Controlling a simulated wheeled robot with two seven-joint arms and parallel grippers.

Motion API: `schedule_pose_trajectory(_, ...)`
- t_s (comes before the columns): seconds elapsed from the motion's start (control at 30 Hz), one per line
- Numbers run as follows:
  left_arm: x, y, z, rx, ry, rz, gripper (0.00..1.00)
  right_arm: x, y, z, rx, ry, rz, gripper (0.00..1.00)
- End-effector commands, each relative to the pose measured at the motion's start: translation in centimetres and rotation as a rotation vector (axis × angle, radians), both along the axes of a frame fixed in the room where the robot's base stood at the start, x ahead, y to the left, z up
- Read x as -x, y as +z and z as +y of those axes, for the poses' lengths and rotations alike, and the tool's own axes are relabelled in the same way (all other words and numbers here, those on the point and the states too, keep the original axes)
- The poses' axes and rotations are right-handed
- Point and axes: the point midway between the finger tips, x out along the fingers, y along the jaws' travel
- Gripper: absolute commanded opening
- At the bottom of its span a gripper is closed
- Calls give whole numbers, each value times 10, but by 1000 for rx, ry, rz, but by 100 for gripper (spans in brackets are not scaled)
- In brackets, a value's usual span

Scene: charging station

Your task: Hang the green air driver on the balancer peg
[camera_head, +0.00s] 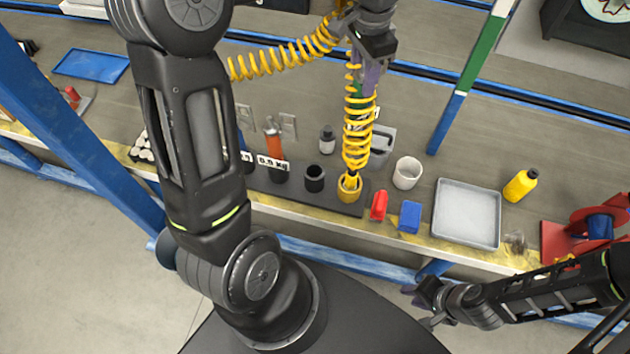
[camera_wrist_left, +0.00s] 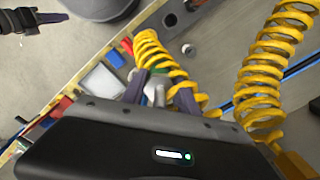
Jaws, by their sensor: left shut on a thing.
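My left gripper (camera_head: 371,78) is at the top of the head view, high over the bench, shut on the green air driver. Only a little of the driver shows between the purple fingers of my left gripper in the left wrist view (camera_wrist_left: 160,93), as grey and green parts. The rest is hidden by the gripper and a yellow coiled hose (camera_head: 358,130). I cannot make out the balancer peg. My right gripper (camera_head: 428,303) is low at the right, in front of the bench and away from the driver; its finger gap is unclear.
A second yellow coil (camera_head: 285,58) runs left from near my left gripper. The bench holds a dark holder strip (camera_head: 335,198), a white cup (camera_head: 407,173), red and blue blocks, a grey tray (camera_head: 467,212) and a yellow bottle (camera_head: 520,186). A blue-green post (camera_head: 470,80) slants behind.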

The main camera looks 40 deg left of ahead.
Motion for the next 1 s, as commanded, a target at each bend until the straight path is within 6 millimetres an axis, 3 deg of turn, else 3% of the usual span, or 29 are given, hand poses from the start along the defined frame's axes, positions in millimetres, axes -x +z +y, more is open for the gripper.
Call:
schedule_pose_trajectory(0.2, 28, 44, 34, -1, -369, -7, 0, 0, 0, 0, 0, 0, 0, 28)
schedule_pose_trajectory(0.5, 64, 82, 62, 0, -777, -5, 0, 0, 0, 0, 0, 0, 0, 28)
schedule_pose_trajectory(0.7, 74, 90, 67, 1, -887, -3, 0, 0, 0, 0, 0, 0, 0, 28)
schedule_pose_trajectory(1.0, 75, 91, 68, 1, -900, -3, 0, 0, 0, 0, 0, 0, 0, 28)
